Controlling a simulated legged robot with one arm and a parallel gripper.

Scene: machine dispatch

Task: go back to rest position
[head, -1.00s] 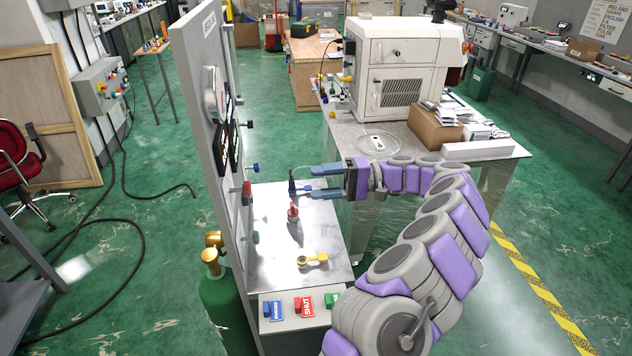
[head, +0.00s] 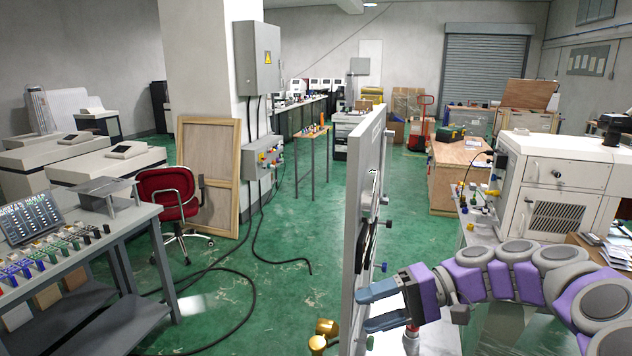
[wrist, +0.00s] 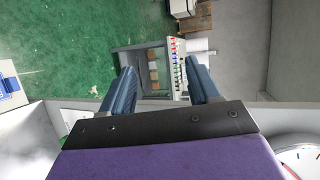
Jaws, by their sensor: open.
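My gripper (head: 368,308) is at the lower middle right of the head view, with its two blue fingers pointing left and apart. Nothing is between them. The fingers appear next to the near edge of the upright grey panel (head: 366,190), and I cannot tell whether they touch it. In the wrist view my gripper (wrist: 166,85) shows its fingers spread and empty, with the floor and a distant bench beyond. My purple and grey arm reaches in from the right.
A bench with coloured parts (head: 100,225) stands at the left, by a red chair (head: 168,195). A white machine (head: 556,185) stands at the right. Brass valve tops (head: 322,335) are low beside the panel. Black cables (head: 245,290) lie on the open green floor.

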